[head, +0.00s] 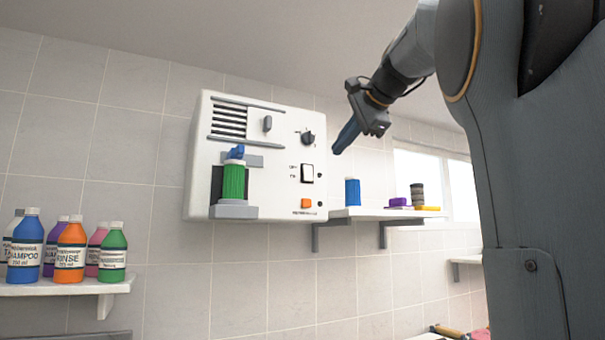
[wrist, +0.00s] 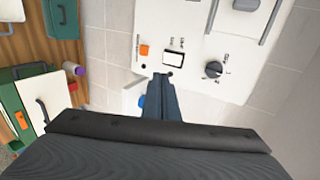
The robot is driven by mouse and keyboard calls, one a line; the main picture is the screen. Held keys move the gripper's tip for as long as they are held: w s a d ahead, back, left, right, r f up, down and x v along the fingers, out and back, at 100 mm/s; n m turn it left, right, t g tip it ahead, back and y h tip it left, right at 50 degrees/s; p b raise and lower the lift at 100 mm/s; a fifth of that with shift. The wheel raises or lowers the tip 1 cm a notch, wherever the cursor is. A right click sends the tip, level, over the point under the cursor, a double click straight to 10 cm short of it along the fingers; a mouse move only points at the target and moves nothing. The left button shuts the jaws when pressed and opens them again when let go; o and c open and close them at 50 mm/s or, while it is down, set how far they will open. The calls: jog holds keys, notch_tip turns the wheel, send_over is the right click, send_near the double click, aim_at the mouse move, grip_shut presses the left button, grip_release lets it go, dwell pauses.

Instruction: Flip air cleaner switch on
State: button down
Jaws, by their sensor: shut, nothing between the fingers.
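The air cleaner (head: 270,190) is a white wall-mounted box with a dark vent grille at its upper left. Its white rocker switch (head: 307,173) sits in a black frame on the right of the front panel, with small labels beside it; I cannot tell which way it is tipped. The switch also shows in the wrist view (wrist: 173,58). My gripper (head: 338,150) is shut and empty, its blue fingers to the right of the switch in the head view. In the wrist view the fingertips (wrist: 166,77) appear just below the switch; contact is not visible.
A dark knob (head: 308,138) is above the switch and an orange button (head: 306,203) below it. A green canister (head: 234,181) sits in the cleaner's left bay. A right shelf (head: 385,213) holds a blue container (head: 352,192); a left shelf (head: 60,289) holds several bottles.

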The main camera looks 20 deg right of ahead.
aim_at(309, 180)
jog(key=p+x, duration=0.1)
jog(key=x, duration=0.3)
jog(key=p+x, duration=0.2)
jog(key=x, duration=0.3)
jog(key=r+p+x, duration=0.1)
jog(key=x, duration=0.4)
jog(key=shift+w+r, duration=0.1)
jog(key=shift+w, duration=0.15)
jog(key=shift+a, duration=0.1)
